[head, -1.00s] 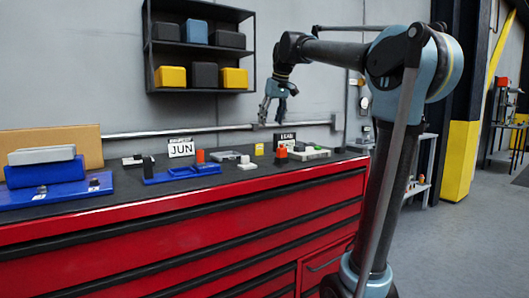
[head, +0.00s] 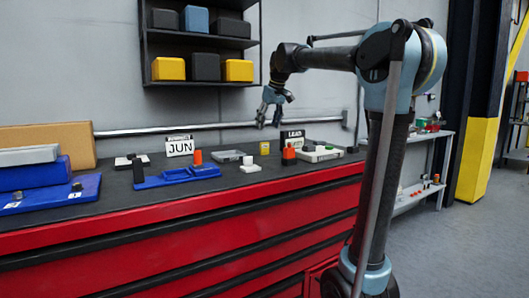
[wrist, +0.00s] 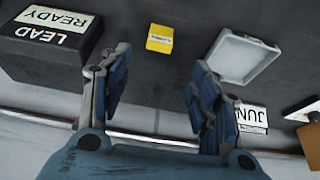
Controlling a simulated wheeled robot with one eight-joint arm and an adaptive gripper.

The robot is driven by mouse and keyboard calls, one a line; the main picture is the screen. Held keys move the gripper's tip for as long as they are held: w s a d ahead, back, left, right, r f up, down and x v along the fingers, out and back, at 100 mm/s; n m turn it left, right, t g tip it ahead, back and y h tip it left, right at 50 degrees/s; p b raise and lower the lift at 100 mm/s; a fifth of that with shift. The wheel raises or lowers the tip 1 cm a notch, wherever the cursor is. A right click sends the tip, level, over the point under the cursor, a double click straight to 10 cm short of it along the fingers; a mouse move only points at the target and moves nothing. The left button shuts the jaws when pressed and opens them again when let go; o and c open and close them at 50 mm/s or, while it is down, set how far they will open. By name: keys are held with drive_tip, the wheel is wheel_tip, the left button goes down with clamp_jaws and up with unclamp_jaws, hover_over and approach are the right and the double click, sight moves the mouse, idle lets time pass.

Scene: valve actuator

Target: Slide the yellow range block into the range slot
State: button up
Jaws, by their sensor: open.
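The small yellow block (head: 264,147) stands near the back of the dark bench top. It also shows in the wrist view (wrist: 160,38), with a small white label on its face. My gripper (head: 270,120) is open and empty, above the back of the bench near the yellow block and apart from it. In the wrist view, the block is beyond the gap between my two fingers (wrist: 158,72). A light grey shallow tray (head: 229,156) lies just left of the block. I cannot tell which part is the range slot.
A black LEAD READY sign (wrist: 45,38) stands right of the block in the head view, near a red-orange piece (head: 289,153). A JUN sign (head: 180,146) and a blue fixture (head: 178,177) are further left. A rail (head: 215,126) runs along the wall behind.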

sight(264, 144)
drive_tip(key=x, duration=1.1)
drive_tip(key=shift+d, duration=0.15)
drive_tip(key=c, duration=1.2)
